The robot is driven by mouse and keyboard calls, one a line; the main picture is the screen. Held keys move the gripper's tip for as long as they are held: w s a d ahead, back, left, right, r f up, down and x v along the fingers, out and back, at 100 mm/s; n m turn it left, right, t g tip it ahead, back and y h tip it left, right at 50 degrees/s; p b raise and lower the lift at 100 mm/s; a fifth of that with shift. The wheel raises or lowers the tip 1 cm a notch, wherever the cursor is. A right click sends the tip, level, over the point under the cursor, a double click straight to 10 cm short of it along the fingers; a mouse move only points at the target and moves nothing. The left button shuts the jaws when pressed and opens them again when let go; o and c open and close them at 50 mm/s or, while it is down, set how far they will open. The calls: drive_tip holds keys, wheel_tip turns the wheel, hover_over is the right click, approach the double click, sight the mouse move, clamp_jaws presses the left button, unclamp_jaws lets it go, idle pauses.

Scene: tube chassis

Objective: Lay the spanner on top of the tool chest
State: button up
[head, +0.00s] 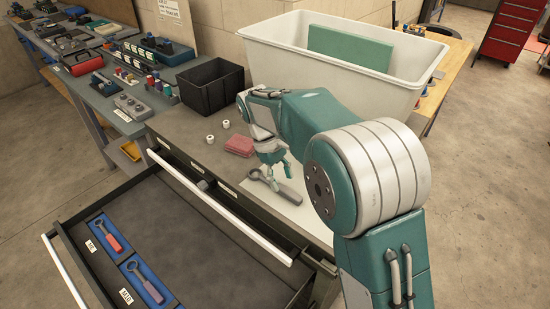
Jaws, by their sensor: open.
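The dark tool chest (188,126) stands in the middle with its top drawer (205,262) pulled open toward me. A grey spanner (289,194) with a ring head and dark handle lies on a pale sheet at the right of the chest top. My gripper (276,172) is open, pointing down just above and behind the spanner; I cannot tell whether the fingers touch it. Inside the drawer, a red-handled tool (108,237) and a grey-handled tool (148,284) lie in blue labelled holders.
A red block or cloth stack (239,145) and two small white rings (225,124) are on the chest top. A black bin (210,88) and a large white tub (335,75) with a green panel stand behind. A cluttered bench (112,88) is left.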

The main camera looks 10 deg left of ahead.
drive_tip(key=v, duration=0.9)
drive_tip(key=shift+d+r, duration=0.15)
drive_tip(key=shift+d, duration=0.05)
drive_tip(key=s+d+r+m+t+y, duration=0.25)
drive_tip(key=s+d+r, duration=0.2)
drive_tip(key=d, duration=0.35)
drive_tip(key=s+d+r+m+t+y, duration=0.1)
drive_tip(key=s+d+r+m, duration=0.2)
drive_tip(key=s+d, duration=0.35)
drive_tip(key=s+d+f+m+t, duration=0.4)
drive_tip(key=s+d+f+m, duration=0.2)
drive_tip(key=s+d, duration=0.4)
drive_tip(key=shift+s+d, duration=0.35)
drive_tip(key=shift+s, duration=0.7)
drive_tip(key=shift+s+r+t+y, duration=0.1)
drive_tip(key=shift+s+t+y, duration=0.05)
drive_tip(key=shift+t+y, duration=0.1)
